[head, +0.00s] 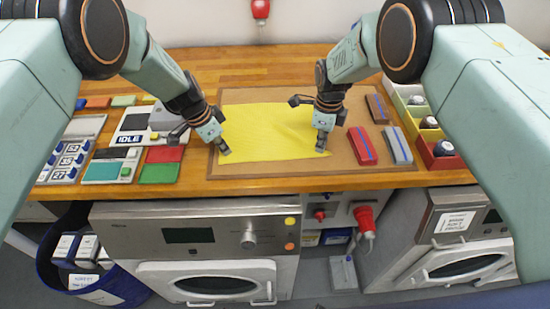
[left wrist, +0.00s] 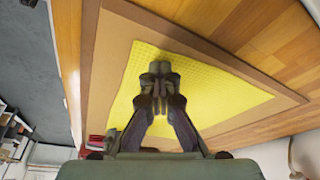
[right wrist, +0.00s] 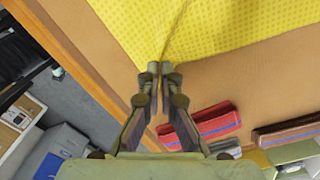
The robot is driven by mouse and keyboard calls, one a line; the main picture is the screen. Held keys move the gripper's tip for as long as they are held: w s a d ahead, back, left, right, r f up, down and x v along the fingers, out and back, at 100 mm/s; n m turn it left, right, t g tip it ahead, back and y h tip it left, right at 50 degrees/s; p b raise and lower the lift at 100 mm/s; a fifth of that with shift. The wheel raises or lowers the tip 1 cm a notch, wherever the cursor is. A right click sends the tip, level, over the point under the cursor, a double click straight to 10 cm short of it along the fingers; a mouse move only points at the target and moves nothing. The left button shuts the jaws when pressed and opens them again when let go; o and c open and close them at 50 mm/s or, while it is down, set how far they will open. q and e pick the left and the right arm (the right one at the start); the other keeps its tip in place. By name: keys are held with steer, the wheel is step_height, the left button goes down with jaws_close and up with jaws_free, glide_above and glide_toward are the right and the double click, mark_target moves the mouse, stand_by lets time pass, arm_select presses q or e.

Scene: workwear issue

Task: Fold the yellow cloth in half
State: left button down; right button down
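The yellow cloth (head: 265,125) lies spread on a brown mat (head: 290,178) on the wooden table. My right gripper (head: 322,147) is at its near right corner. In the right wrist view, my right fingertips (right wrist: 160,68) are together, and the cloth (right wrist: 220,22) narrows and creases into them. My left gripper (head: 222,149) is by the near left corner. In the left wrist view, its fingertips (left wrist: 160,68) are together just inside that corner, and the cloth (left wrist: 215,95) looks flat around them. I see no cloth clearly between them.
Folded red (head: 362,146) and grey (head: 396,145) cloths lie right of the yellow cloth, with a brown one (head: 377,108) behind. Bins (head: 440,158) stand at the far right. Coloured tiles (head: 160,172) and an IDLE panel (head: 131,138) are left. The wood behind the mat is clear.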

arm_select(q)
steer(key=shift+r, duration=0.1)
arm_select(e)
steer(key=shift+r, duration=0.1)
